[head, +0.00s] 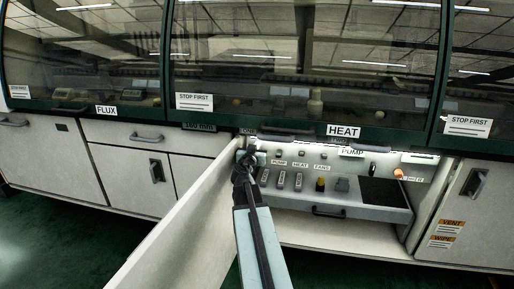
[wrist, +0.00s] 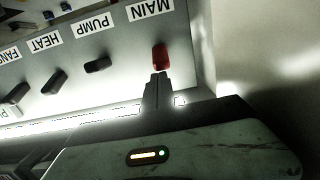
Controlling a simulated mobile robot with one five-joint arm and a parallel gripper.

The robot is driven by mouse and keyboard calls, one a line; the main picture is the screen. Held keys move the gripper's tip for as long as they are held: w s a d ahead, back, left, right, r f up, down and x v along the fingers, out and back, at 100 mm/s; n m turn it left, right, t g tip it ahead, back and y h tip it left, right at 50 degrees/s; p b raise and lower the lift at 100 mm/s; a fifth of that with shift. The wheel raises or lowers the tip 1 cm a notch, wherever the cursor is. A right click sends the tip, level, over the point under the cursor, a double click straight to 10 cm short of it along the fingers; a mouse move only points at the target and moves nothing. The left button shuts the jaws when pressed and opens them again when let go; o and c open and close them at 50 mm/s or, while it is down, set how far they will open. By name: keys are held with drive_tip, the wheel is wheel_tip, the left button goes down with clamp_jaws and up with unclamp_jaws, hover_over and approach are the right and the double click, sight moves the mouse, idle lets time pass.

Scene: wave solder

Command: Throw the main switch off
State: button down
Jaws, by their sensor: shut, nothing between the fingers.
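An open cabinet door (head: 185,230) stands along the left of my arm. A pull-out tray (head: 365,212) holds several small items below the panel. An orange lamp (head: 398,173) glows at the right. A pale wall (wrist: 260,50) is close beside the main switch.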

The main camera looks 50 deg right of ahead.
drive_tip(key=shift+s+a+f, duration=0.1)
drive_tip(key=shift+s+f, duration=0.05)
drive_tip(key=shift+f, duration=0.05)
drive_tip(key=f+b, duration=0.3)
drive_tip(key=s+a+f+b, duration=0.1)
drive_tip(key=b, duration=0.1)
drive_tip(key=shift+a+f, duration=0.1)
drive_tip(key=shift+f, duration=0.2)
drive_tip(key=shift+s+f+b, duration=0.1)
drive_tip(key=shift+f+b, duration=0.05)
drive_tip(key=shift+b, duration=0.3)
idle(0.5)
